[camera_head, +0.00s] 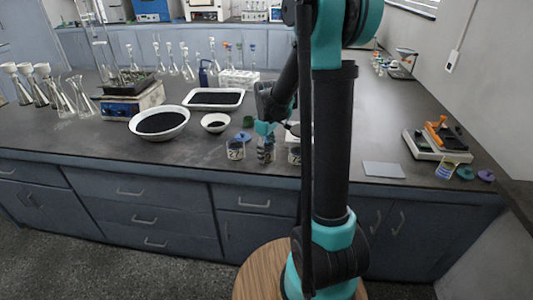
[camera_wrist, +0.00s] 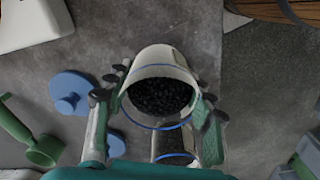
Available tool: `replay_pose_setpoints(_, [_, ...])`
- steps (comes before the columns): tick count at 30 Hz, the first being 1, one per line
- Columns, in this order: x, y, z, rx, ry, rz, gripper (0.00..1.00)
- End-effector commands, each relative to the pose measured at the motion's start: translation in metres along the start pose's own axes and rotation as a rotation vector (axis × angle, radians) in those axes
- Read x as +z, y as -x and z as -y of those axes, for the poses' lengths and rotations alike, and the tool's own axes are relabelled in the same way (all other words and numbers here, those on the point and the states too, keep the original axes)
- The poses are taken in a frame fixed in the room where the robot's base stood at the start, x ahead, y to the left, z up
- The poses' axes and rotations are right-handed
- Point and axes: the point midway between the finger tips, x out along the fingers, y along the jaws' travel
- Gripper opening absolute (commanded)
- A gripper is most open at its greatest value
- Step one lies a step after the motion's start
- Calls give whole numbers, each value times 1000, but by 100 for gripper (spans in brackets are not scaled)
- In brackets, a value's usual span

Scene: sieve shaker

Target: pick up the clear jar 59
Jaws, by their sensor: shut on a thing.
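A clear jar (camera_wrist: 158,92) with dark granules and a blue ring fills the space between my fingers in the wrist view. My gripper (camera_wrist: 162,100) is shut on its sides. In the head view this jar (camera_head: 266,155) is under my gripper (camera_head: 265,130) near the bench's front edge; I cannot read its number or tell whether it touches the bench. Another jar (camera_head: 235,151), marked something like 27, stands to its left. A third jar (camera_head: 294,154) stands to its right, partly hidden by my arm. A second jar (camera_wrist: 174,143) shows just below the held one in the wrist view.
A large white bowl (camera_head: 186,127), a small bowl (camera_head: 215,129) and a white tray (camera_head: 188,103) hold dark material to the left. Blue lids (camera_wrist: 70,86) and a green scoop (camera_wrist: 42,150) lie close by. A grey plate (camera_head: 383,170) and a scale (camera_head: 424,151) are at right.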

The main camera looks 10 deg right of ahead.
Motion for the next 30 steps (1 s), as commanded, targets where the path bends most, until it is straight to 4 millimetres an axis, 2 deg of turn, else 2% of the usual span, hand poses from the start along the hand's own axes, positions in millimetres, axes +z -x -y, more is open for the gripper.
replay_pose_setpoints(5, [0,14,0,0,0,0,18])
replay_pose_setpoints(8, [0,31,0,0,0,0,18])
replay_pose_setpoints(21, [1,146,1,0,0,0,18])
replay_pose_setpoints(27, [0,181,0,0,0,0,18])
replay_pose_setpoints(30, [0,190,0,0,0,0,18])
